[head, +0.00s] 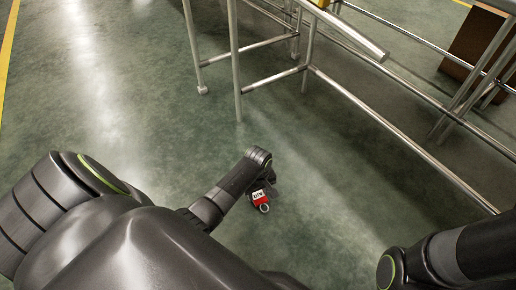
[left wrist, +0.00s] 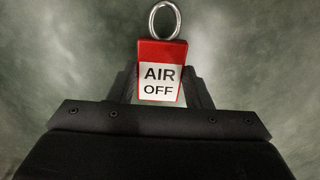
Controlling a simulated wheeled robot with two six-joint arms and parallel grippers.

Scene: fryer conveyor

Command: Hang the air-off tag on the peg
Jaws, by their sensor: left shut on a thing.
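The air-off tag (head: 260,197) is a small red block with a white label and a metal ring at one end. In the left wrist view the tag (left wrist: 161,72) stands between the fingers, its label reading "AIR OFF" and its ring (left wrist: 165,20) at the top, clear of the fingers. My left gripper (head: 263,190) is shut on the tag and holds it out over the open floor; it also shows in the left wrist view (left wrist: 162,88). My right gripper is out of the head view; only part of that arm shows at the lower right. No peg can be made out.
A metal tube frame (head: 345,92) with legs and rails stands at the upper middle and right, beyond my left gripper. A brown box (head: 478,45) is at the upper right. Green floor (head: 150,100) is clear at the left and around the gripper.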

